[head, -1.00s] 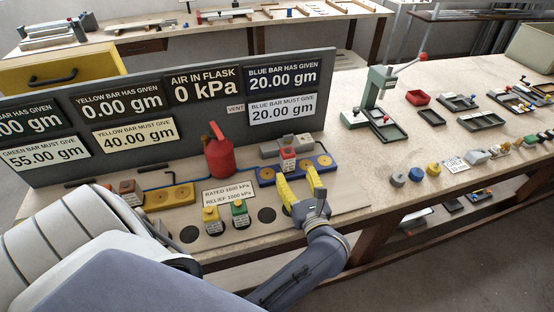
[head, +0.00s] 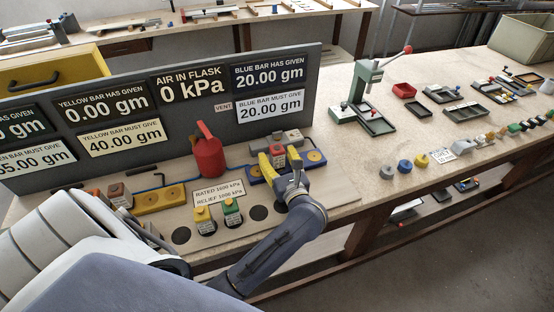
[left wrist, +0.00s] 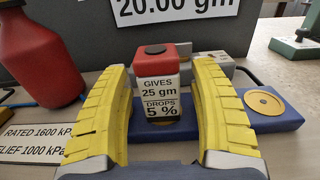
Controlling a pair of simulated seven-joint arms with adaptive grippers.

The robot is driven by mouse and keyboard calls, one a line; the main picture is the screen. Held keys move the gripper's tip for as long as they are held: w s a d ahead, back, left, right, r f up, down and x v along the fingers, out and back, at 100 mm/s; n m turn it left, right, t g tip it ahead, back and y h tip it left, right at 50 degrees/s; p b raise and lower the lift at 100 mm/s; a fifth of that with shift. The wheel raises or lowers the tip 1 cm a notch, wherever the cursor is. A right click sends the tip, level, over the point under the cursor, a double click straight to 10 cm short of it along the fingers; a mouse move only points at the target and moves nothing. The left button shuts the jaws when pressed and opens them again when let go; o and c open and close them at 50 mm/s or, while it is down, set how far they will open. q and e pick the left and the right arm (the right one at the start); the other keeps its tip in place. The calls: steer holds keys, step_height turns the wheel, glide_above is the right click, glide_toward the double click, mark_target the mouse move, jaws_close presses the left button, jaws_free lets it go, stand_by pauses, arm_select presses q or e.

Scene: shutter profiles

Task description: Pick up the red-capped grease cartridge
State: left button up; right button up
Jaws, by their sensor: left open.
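The red-capped grease cartridge (head: 278,152) stands upright at the blue bar (head: 315,159). In the left wrist view the cartridge (left wrist: 156,85) shows a red top and a label reading "GIVES 25 gm, DROPS 5 %". My left gripper (head: 282,163) is open, with one yellow finger on each side of the cartridge. In the left wrist view a gap shows between the cartridge and each finger of the left gripper (left wrist: 161,78). The fingers hide part of the blue bar. My right gripper is not in view.
A red flask (head: 207,155) stands left of the blue bar. A yellow-capped block (head: 203,219) and a green-capped block (head: 232,211) stand in front. A grey sign panel (head: 190,120) rises behind. A green press (head: 362,95) stands further right.

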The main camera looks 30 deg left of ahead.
arm_select(q)
steer(key=shift+c, duration=0.2)
steer(key=c, duration=1.3)
jaws_close()
steer(key=shift+r, duration=0.2)
